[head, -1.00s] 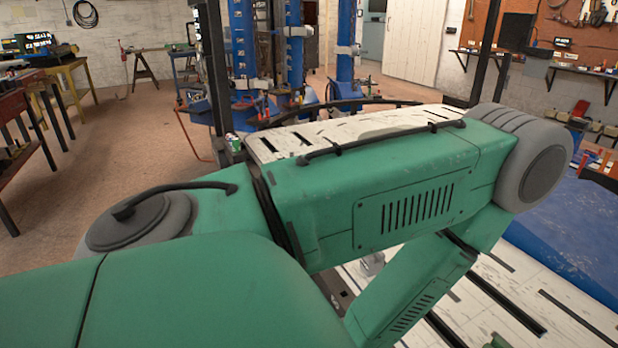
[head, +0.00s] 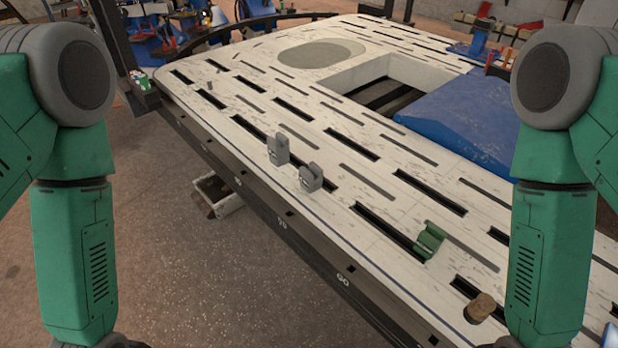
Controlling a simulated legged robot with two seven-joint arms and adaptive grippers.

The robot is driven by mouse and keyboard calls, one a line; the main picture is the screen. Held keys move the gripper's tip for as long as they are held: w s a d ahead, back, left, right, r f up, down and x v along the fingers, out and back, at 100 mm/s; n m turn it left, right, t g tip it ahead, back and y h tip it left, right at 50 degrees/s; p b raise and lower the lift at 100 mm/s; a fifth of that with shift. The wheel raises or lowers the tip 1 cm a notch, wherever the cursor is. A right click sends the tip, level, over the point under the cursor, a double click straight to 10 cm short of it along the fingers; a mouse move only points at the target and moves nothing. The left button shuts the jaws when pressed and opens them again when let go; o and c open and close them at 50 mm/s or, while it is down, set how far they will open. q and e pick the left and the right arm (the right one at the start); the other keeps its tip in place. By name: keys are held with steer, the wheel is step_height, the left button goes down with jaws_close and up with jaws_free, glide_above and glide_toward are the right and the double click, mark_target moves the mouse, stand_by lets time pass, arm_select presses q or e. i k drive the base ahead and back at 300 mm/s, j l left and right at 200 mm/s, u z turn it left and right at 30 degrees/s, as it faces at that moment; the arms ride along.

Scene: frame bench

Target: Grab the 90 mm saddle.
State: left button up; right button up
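Two small grey notched blocks stand on the slotted bench top near its front edge in the head view: a farther one (head: 278,150) and a nearer one (head: 311,178). A green saddle-shaped piece (head: 430,240) stands farther right. No size can be read on any of these pieces, so I cannot tell which is the 90 mm saddle. My two green forearms hang down at the left and right of the view. Both grippers are below the bottom edge of the picture, out of sight.
The pale slotted bench (head: 240,98) has a dark front rail with small number marks. A brown cylinder (head: 480,307) stands near my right forearm. A blue cover (head: 465,125) lies beside a rectangular opening. A light bin (head: 218,195) is under the bench. The bench's middle is mostly clear.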

mark_target(311, 179)
steer(key=i+z, duration=0.1)
steer(key=z, duration=0.3)
steer(key=j+z, duration=0.15)
steer(key=z, duration=0.2)
steer(key=i+j+z, duration=0.1)
steer(key=z, duration=0.3)
steer(key=i+j+z, duration=0.15)
steer(key=j, duration=0.3)
steer(key=i+j+z, duration=0.1)
steer(key=j, duration=0.4)
steer(key=i+j+z, duration=0.15)
steer(key=j, duration=0.35)
steer(key=j+z, duration=0.1)
steer(key=j, duration=0.35)
steer(key=i, duration=0.05)
